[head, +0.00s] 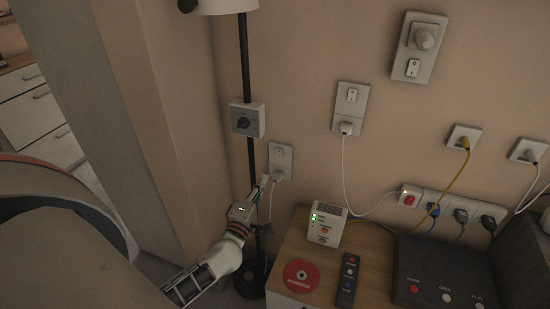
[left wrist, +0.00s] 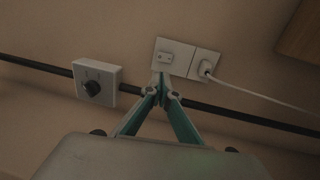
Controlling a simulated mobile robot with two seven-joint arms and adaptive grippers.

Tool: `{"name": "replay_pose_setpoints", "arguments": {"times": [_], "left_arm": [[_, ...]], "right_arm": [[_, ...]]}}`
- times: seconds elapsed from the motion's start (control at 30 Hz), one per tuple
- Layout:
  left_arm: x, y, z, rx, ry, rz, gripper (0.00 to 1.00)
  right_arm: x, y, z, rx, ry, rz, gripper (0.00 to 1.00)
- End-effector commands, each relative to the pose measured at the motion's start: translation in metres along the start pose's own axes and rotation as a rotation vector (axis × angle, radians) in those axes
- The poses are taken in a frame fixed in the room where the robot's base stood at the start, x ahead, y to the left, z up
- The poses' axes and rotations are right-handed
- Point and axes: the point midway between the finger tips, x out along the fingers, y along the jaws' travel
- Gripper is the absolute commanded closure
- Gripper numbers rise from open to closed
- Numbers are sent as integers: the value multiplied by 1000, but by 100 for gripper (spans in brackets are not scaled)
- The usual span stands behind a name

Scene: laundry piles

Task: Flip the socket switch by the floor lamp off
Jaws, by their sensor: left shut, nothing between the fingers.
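The floor lamp's black pole (head: 244,62) stands against the wall at centre left, under a pale shade (head: 226,5). A socket plate (head: 283,151) is on the wall just right of the pole, with a white plug and cord in its lower half. In the left wrist view its small rocker switch (left wrist: 165,57) sits beside the plug (left wrist: 205,68). My left gripper (head: 264,181) is shut and empty just below-left of the plate. In the left wrist view its closed fingertips (left wrist: 161,80) overlap the plate's edge below the switch. I cannot tell whether they touch.
A box with a black rotary knob (head: 247,119) is by the pole, above-left of the plate. A wooden cabinet top (head: 325,277) holds a white device, a red disc and a remote. Other switches, sockets and a power strip (head: 455,210) are further right.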

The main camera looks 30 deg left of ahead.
Motion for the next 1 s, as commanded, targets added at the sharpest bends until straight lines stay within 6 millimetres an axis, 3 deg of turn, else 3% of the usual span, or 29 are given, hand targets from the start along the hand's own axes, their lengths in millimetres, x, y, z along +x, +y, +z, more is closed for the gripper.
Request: {"name": "replay_pose_setpoints", "arguments": {"times": [0.3, 0.5, 0.7, 1.0], "left_arm": [[64, 0, 0, 0, 1, 2, 100], [96, 0, 0, 1, 1, 1, 100], [113, 0, 0, 0, 0, 0, 100], [116, 0, 0, 1, 0, 0, 100]], "right_arm": [[2, 0, 1, -1, 2, 1, 60], [4, 1, 2, -4, 2, 3, 60], [5, 2, 3, -7, 2, 6, 60], [5, 3, 2, -8, 4, 7, 60]]}}
